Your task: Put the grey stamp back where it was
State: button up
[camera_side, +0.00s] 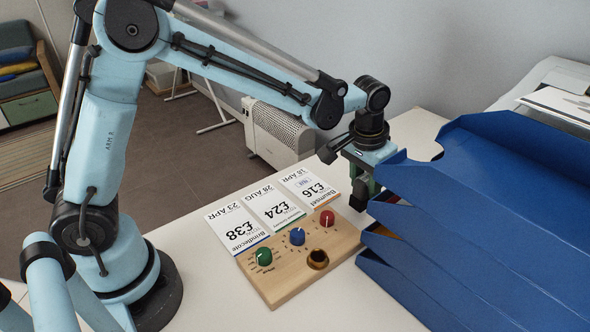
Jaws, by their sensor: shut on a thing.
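My gripper (364,196) points down beside the front left corner of the blue trays, just behind the wooden board. It is shut on a small dark piece, most likely the grey stamp; the fingers and the tray edge hide most of it, so its shape and colour are unclear. No other grey stamp shows.
The stacked blue trays (480,190) fill the right side, close against my gripper. The white table (345,300) is clear in front of the board.

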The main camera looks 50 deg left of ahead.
aim_at(364, 194)
jog(key=shift+f, duration=1.7)
jog(key=shift+f, duration=0.15)
jog(key=o, duration=0.8)
jog(key=shift+o, duration=0.2)
